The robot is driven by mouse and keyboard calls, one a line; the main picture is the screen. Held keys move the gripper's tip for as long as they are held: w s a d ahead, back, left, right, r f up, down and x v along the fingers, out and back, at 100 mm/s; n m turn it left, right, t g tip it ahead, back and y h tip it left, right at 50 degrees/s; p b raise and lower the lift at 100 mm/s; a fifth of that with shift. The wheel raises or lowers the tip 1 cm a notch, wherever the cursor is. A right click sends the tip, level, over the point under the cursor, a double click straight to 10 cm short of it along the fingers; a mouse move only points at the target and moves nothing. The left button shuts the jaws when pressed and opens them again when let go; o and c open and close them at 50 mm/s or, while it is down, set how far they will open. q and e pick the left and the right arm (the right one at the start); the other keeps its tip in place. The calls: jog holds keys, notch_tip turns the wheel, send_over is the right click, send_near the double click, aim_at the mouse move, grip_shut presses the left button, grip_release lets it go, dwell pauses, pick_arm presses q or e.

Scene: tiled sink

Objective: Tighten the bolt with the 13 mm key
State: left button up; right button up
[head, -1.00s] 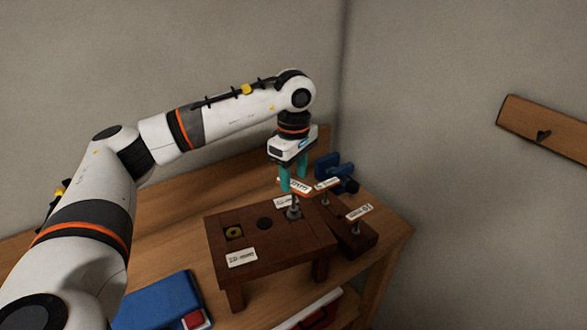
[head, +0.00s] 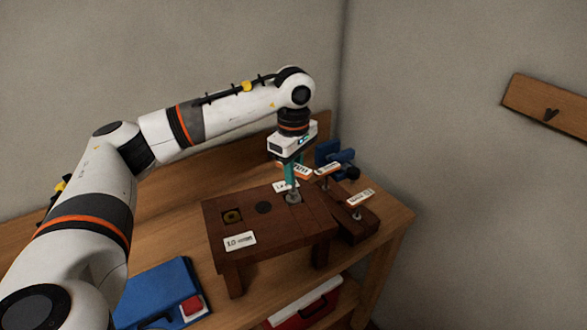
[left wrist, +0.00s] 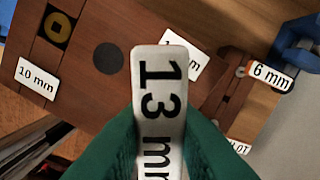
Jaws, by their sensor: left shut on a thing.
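My left gripper (head: 291,178) points down over the right part of a dark wooden block (head: 270,245). Its teal fingers are shut on the white tag of the 13 mm key (left wrist: 159,70), which fills the middle of the left wrist view. Below the fingers, a grey metal piece (head: 293,198) sits at the block's right-hand hole. Whether the key is seated on a bolt there is too small to tell. The block also has a dark round spot (head: 263,208) and a square recess with a yellow ring (head: 232,216). My right gripper is out of view.
A 10 mm label (left wrist: 37,80) is on the block. A lower wooden rack (head: 365,222) to the right holds tagged keys, one marked 6 mm (left wrist: 269,73). A blue vise-like tool (head: 333,157) stands behind. A blue case (head: 160,290) lies at the front left.

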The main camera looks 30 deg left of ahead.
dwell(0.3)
pick_arm(q)
jog(key=shift+f+m+b, duration=0.1)
jog(key=shift+m+b, duration=0.2)
jog(key=shift+m, duration=0.6)
jog(key=m, duration=0.3)
jog(key=shift+m+b, duration=0.3)
jog(key=shift+m, duration=0.5)
jog(key=m, duration=0.3)
jog(key=shift+m+b, duration=0.3)
jog(key=shift+b, duration=0.1)
jog(key=m, duration=0.2)
jog(key=shift+m, duration=0.3)
jog(key=o, duration=1)
